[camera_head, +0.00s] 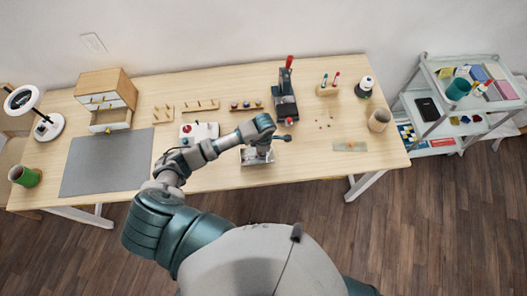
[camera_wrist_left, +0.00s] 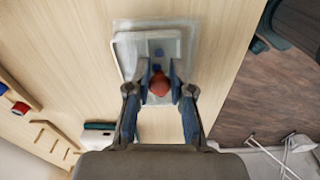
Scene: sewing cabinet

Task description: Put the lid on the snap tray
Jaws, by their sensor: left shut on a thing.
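My left gripper (camera_head: 262,149) is over the front middle of the table and hides part of what is below it. In the left wrist view its fingers (camera_wrist_left: 159,86) are shut on a reddish-brown knob (camera_wrist_left: 159,83), which appears to belong to the clear lid (camera_wrist_left: 183,32). Under the lid is the pale snap tray (camera_wrist_left: 123,48), with a blue piece (camera_wrist_left: 158,53) showing inside; the tray also shows in the head view (camera_head: 247,158). The lid and tray outlines look slightly turned against each other. I cannot tell whether they touch. My right gripper is not in view.
A black press with a red handle (camera_head: 286,103) stands just behind the gripper. A red-and-white box (camera_head: 199,131) is to the left, beside a grey mat (camera_head: 106,163). A thin translucent plate (camera_head: 350,146) lies on the right. The table's front edge is close.

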